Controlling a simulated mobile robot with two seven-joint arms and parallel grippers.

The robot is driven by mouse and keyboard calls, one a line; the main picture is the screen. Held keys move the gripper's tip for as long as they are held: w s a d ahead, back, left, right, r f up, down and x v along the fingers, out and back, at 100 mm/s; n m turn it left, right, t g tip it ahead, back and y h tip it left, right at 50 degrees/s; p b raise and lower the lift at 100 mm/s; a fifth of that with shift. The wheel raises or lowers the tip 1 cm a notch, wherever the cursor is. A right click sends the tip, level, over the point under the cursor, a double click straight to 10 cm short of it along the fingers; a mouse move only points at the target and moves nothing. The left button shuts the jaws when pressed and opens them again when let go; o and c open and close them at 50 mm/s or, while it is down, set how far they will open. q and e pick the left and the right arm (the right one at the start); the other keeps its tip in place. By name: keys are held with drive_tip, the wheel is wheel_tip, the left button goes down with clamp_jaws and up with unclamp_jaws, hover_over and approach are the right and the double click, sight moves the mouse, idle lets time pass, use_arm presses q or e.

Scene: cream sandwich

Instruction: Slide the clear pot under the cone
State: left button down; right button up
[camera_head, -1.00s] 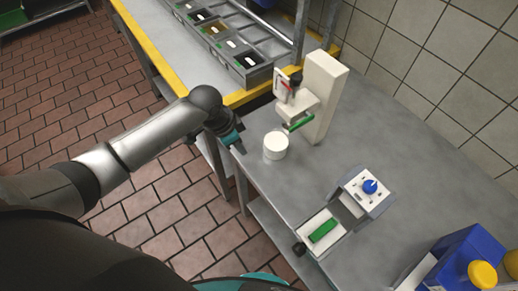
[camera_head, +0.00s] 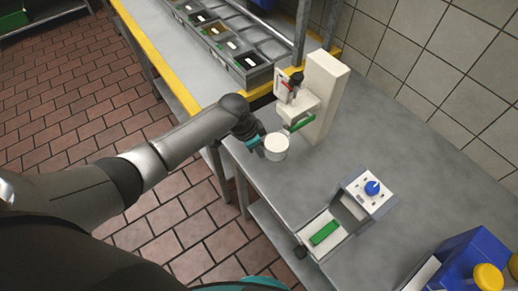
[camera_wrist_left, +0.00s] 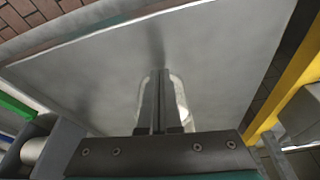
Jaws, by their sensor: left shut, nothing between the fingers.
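The pot (camera_head: 277,149) looks like a short white cylinder. It stands upright on the grey counter, in front of a cream dispenser tower (camera_head: 322,95). A block juts from the tower towards the pot, with a green strip (camera_head: 302,124) below it. I cannot clearly make out the cone there. My left gripper (camera_head: 258,143) is shut and empty, close against the pot's left side; I cannot tell whether it touches. In the left wrist view, the shut fingers (camera_wrist_left: 159,100) partly cover a pale, rounded shape (camera_wrist_left: 181,100), probably the pot. My right gripper is out of view.
A white device with a blue knob (camera_head: 372,188) and a green block (camera_head: 324,232) stands nearer on the counter (camera_head: 420,165). A blue box (camera_head: 470,262) is at the lower right. Ingredient bins (camera_head: 215,30) line the back, with a tiled wall on the right.

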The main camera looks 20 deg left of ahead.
sight(272, 145)
use_arm(q)
drive_tip(key=shift+w+d+b, duration=0.3)
drive_tip(key=shift+w+d, duration=1.15)
drive_tip(key=shift+d, duration=0.1)
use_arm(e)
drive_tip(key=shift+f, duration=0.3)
